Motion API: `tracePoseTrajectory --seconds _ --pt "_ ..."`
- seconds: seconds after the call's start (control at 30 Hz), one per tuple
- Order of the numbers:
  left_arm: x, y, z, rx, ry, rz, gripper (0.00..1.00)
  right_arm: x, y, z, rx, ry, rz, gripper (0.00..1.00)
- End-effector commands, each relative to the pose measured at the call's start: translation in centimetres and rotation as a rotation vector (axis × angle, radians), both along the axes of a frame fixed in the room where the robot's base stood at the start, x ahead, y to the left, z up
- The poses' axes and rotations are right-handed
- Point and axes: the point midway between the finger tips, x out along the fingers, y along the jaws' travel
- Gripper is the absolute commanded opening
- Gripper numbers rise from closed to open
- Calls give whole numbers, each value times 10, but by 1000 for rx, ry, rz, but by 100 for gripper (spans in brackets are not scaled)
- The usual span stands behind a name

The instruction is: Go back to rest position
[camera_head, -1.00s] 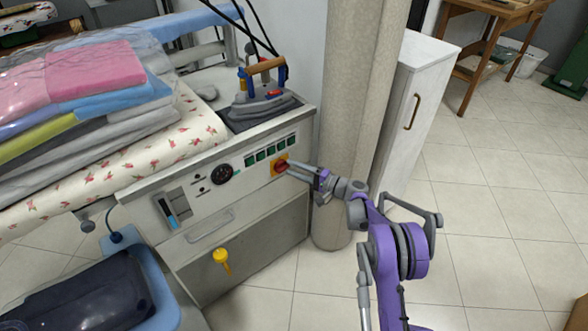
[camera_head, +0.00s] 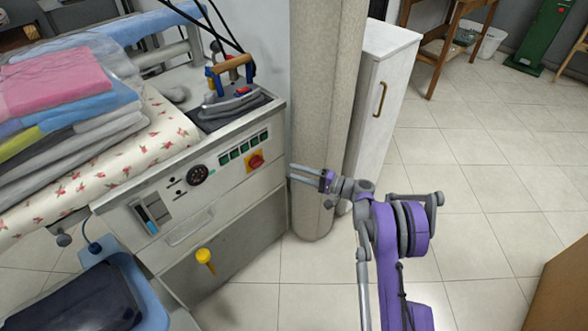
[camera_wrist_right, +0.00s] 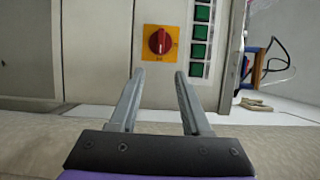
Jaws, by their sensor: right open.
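My right gripper (camera_head: 291,174) is open and empty, in front of the beige pillar in the head view. It is a short way right of the ironing station's red knob (camera_head: 256,161) and apart from it. In the right wrist view, the two fingers of the gripper (camera_wrist_right: 156,75) are spread. The red knob on its yellow plate (camera_wrist_right: 160,41) shows beyond and between the fingertips. My purple right arm comes up from the bottom in the head view. My left gripper is not in view.
The ironing station (camera_head: 217,219) stands at left, with an iron (camera_head: 233,98) and folded clothes (camera_head: 65,85) on top. A beige pillar (camera_head: 322,90) and white cabinet (camera_head: 383,100) stand behind the gripper. A brown box (camera_head: 560,290) is at lower right. Tiled floor (camera_head: 500,190) is open at right.

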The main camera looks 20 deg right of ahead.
Motion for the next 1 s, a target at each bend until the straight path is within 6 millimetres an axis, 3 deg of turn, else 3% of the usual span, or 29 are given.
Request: tracePoseTrajectory --seconds 0.27,0.37,0.47,0.7,0.87,1.0 --pt "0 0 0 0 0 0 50 0 5 3 -10 7 5 48" --pt "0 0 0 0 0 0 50 -3 21 12 -55 39 25 48" --pt "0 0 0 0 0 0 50 -13 51 25 -141 96 61 48" --pt "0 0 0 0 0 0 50 -74 121 56 -427 245 158 48" --pt "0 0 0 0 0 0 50 -133 151 68 -630 316 214 48" --pt "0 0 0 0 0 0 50 -192 165 73 -815 358 257 48"
